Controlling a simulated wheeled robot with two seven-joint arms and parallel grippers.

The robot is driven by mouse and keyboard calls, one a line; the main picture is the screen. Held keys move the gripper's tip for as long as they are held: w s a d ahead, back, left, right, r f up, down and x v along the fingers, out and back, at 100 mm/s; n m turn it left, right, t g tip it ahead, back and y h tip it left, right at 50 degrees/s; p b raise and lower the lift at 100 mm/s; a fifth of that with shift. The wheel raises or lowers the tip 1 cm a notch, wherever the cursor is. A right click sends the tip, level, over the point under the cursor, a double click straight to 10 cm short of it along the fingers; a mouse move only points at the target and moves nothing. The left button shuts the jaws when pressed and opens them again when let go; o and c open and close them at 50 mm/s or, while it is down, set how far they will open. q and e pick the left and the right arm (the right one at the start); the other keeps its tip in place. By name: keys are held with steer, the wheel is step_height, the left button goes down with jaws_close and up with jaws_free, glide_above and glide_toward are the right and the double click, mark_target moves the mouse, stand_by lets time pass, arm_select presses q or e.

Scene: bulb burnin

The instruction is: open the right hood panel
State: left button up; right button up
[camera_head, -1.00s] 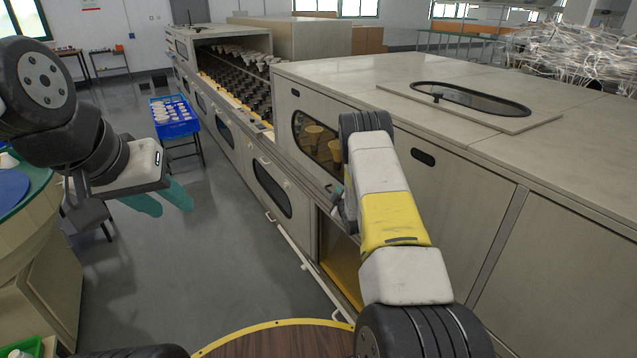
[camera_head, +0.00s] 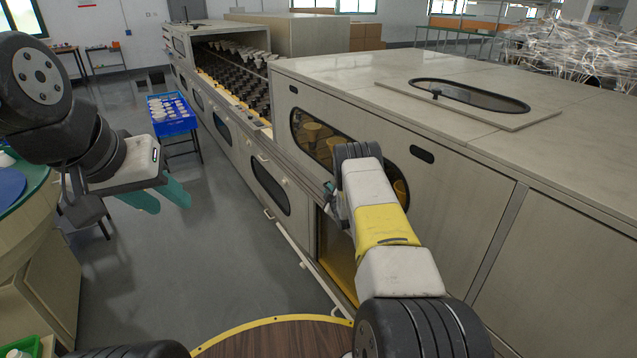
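The long beige machine has a hood side panel (camera_head: 292,90) with an oval window (camera_head: 318,138), and amber cup-like shapes show behind the glass. I cannot tell which the task calls the right hood panel; both look closed. My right arm reaches in front of the window. A bit of teal of my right gripper (camera_head: 330,189) shows beside the window's lower part; the rest is hidden behind my wrist, so contact and finger state are unclear. My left gripper (camera_head: 158,197) is open and empty over the aisle floor.
An amber-lit opening (camera_head: 336,258) lies below the window. A lid with an oval window (camera_head: 470,97) lies on the machine top. A blue crate (camera_head: 172,126) of white parts stands on a stand at left. A round green-rimmed table (camera_head: 35,215) is near left. The aisle floor (camera_head: 205,255) is clear.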

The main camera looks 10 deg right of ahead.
jaws_close()
stand_by(1.4)
